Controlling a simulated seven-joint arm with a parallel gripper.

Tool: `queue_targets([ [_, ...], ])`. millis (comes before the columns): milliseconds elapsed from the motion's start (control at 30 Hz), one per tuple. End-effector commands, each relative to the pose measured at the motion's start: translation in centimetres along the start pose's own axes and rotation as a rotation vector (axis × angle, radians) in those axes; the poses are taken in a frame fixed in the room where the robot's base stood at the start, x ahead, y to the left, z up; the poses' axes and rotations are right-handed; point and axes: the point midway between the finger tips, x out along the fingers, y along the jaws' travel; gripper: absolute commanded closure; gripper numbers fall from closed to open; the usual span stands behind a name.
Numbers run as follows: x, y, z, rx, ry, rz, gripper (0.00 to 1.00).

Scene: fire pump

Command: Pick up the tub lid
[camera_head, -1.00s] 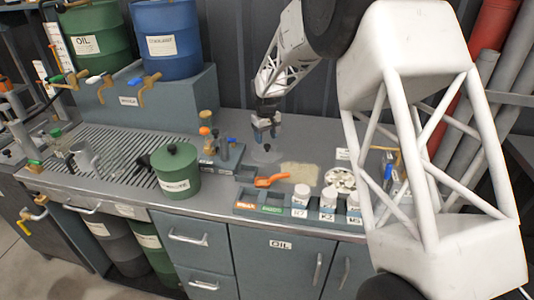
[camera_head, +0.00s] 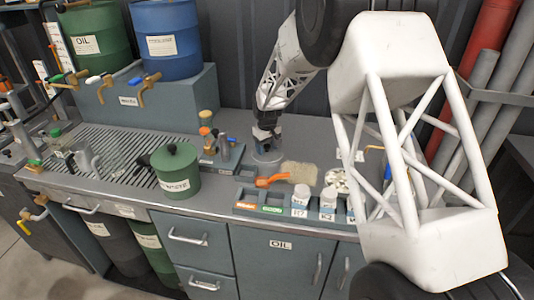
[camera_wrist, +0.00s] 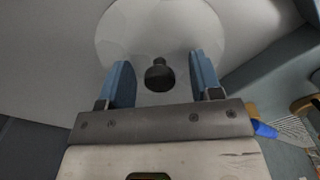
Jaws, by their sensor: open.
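The tub lid is a pale grey disc with a dark knob at its middle, lying on the counter. In the wrist view the lid (camera_wrist: 195,30) fills the top centre, with its knob (camera_wrist: 160,75) between my two blue fingers. My gripper (camera_wrist: 161,62) is open, one finger on each side of the knob, with gaps on both sides. In the head view my gripper (camera_head: 267,143) hangs low over the lid (camera_head: 268,156) and hides its knob. I cannot tell how far the fingertips are above the disc.
A green can (camera_head: 177,172) stands to the left. An orange-handled brush (camera_head: 290,175) lies close on the right, behind a rack (camera_head: 272,209) with white jars. A small stand with metal posts (camera_head: 222,152) is just left of the lid.

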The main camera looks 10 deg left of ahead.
Motion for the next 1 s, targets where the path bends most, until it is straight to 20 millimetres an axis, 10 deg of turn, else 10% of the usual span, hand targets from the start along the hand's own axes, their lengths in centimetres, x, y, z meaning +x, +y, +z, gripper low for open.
queue_targets([
  [400,-0.02,-0.01,0.01,0.0,0.0,0.0,0.41],
  [767,-0.02,-0.01,0.01,0.0,0.0,0.0,0.95],
  [1000,-0.08,-0.01,0.01,0.0,0.0,0.0,0.95],
])
